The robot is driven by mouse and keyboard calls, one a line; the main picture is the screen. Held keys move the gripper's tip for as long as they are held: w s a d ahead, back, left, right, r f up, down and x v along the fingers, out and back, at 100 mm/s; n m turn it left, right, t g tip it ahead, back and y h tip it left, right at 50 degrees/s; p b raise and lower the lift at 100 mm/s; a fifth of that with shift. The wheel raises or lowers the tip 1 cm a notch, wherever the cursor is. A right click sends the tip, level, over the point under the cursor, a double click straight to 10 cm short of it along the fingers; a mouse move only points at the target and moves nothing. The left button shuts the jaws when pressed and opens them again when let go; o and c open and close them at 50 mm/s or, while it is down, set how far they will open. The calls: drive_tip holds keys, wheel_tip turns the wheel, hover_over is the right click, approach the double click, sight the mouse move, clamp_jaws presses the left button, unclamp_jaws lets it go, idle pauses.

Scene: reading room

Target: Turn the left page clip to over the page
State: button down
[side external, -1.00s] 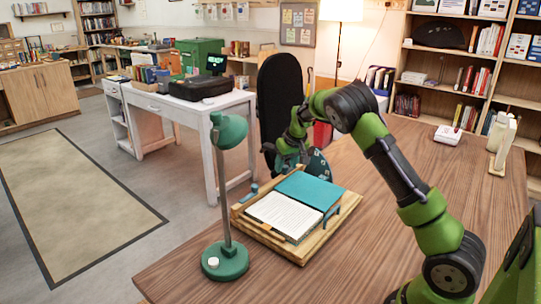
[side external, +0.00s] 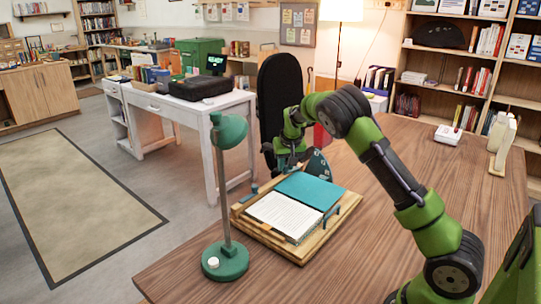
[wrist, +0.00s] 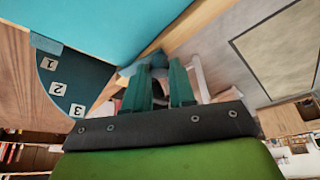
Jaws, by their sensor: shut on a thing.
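The wooden book stand (side external: 300,257) holds an open book with a white printed page (side external: 284,215) and a teal sheet or cover (side external: 311,188). One blue page clip (side external: 331,215) stands at the stand's near right side, and a small blue piece (side external: 254,188) at its far left corner. My gripper (side external: 281,172) is low at the stand's far edge, beside the teal sheet. In the wrist view, my gripper (wrist: 160,80) has its fingers closed around a page clip whose blue part (wrist: 130,70) shows beside the wooden edge; the gripped part is mostly hidden.
A dark teal dial (wrist: 60,80) numbered 1 to 3 stands beside my gripper. A green lamp (side external: 226,262) is on the table at the stand's left. A black chair (side external: 280,95) is behind.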

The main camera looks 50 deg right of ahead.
drive_tip(key=m, duration=0.1)
drive_tip(key=m+g+h, duration=0.1)
drive_tip(key=m, duration=0.1)
drive_tip(key=shift+w+a+m, duration=0.15)
drive_tip(key=shift+a+m, duration=0.05)
drive_tip(key=shift+m, duration=0.1)
drive_tip(key=m+g, duration=0.1)
drive_tip(key=m, duration=0.2)
drive_tip(key=shift+w+m+h, duration=0.1)
drive_tip(key=shift+m+h, duration=0.2)
drive_tip(key=m+g, duration=0.1)
drive_tip(key=m, duration=0.2)
drive_tip(key=shift+w+m+g, duration=0.15)
drive_tip(key=shift+m+g, duration=0.25)
drive_tip(key=shift+w+m+g, duration=0.1)
drive_tip(key=shift+m+g, duration=0.6)
drive_tip(key=shift+m, duration=1.2)
drive_tip(key=c, duration=0.9)
unclamp_jaws()
drive_tip(key=shift+c, duration=0.2)
drive_tip(key=v, duration=0.7)
drive_tip(key=shift+r, duration=0.3)
